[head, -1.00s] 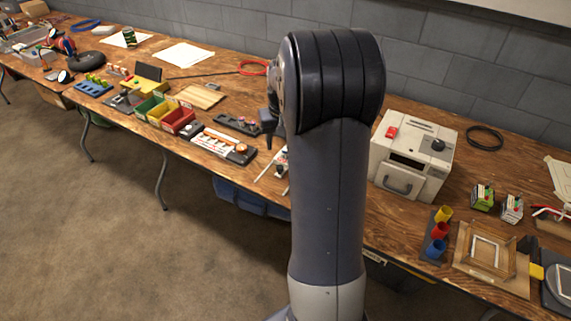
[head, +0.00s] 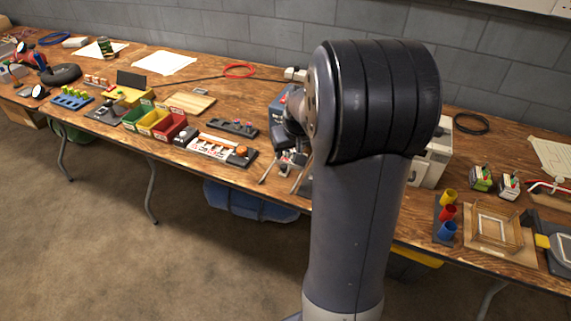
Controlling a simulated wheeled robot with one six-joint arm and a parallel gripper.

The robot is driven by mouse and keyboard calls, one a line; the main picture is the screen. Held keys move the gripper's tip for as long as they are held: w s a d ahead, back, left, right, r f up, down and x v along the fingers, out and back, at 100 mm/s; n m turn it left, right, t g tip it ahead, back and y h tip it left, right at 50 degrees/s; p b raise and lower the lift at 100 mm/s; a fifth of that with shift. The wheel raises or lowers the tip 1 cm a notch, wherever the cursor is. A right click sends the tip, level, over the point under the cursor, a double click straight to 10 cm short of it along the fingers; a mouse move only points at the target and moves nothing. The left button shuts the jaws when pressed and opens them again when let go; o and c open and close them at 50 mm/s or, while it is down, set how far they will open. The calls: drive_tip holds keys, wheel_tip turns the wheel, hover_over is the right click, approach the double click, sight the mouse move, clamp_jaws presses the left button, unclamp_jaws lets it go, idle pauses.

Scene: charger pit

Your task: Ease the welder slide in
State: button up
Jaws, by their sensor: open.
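A blue-grey machine (head: 281,101) stands on the bench, mostly hidden behind my arm. It may be the welder, but I cannot tell for sure. Two thin pale rails (head: 268,169) stick out toward the bench's front edge below it; they may belong to the slide. How far the slide is out is not clear. My gripper (head: 289,161) points down by the rails, small and partly covered by my arm. It is open, and I see nothing held in it. Whether it touches the slide cannot be told.
A white box (head: 434,158) stands right of the machine, mostly behind my arm. Left are a strip with an orange knob (head: 241,151), a dark tray (head: 232,128) and coloured bins (head: 170,130).

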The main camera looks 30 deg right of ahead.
sight(284, 166)
drive_tip(key=shift+b+x, duration=0.3)
drive_tip(key=shift+x, duration=4.25)
drive_tip(key=shift+s, duration=0.1)
drive_tip(key=shift+c, duration=0.2)
clamp_jaws()
